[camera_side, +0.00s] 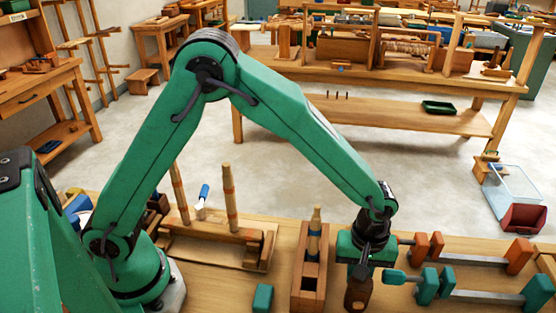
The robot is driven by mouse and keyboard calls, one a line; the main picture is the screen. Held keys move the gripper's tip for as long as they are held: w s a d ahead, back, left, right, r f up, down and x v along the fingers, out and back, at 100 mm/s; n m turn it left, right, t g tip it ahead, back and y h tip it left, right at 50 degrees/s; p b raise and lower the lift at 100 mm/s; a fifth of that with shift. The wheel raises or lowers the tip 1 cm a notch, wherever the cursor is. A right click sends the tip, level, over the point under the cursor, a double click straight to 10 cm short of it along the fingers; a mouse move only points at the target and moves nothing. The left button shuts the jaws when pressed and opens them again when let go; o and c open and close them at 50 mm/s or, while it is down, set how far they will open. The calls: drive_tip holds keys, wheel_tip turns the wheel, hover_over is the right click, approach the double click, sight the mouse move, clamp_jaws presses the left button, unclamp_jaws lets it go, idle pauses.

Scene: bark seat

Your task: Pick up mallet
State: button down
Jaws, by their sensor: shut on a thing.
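My gripper (361,268) points down over the front of the bench, just right of a narrow wooden box. It is shut on a dark brown wooden piece, which seems to be the mallet (358,294). The mallet shows only in part below the jaws. The gripper and wrist cover its upper part, and its lower end is near the picture's bottom edge. I cannot tell whether it touches the bench.
The slotted wooden box (308,285) holds an upright wooden-handled tool (314,235). Clamps with orange and teal jaws (470,295) lie to the right. A teal block (263,297) and a wooden stand with posts (215,247) are to the left.

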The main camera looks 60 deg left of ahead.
drive_tip(key=shift+r, duration=0.1)
drive_tip(key=shift+r, duration=0.4)
wheel_tip(320, 180, up, 3)
drive_tip(key=s+d+r, duration=0.5)
drive_tip(key=s+r, duration=0.2)
drive_tip(key=s, duration=0.3)
drive_tip(key=shift+s+d, duration=0.15)
drive_tip(key=shift+s, duration=0.05)
drive_tip(key=shift+r, duration=0.15)
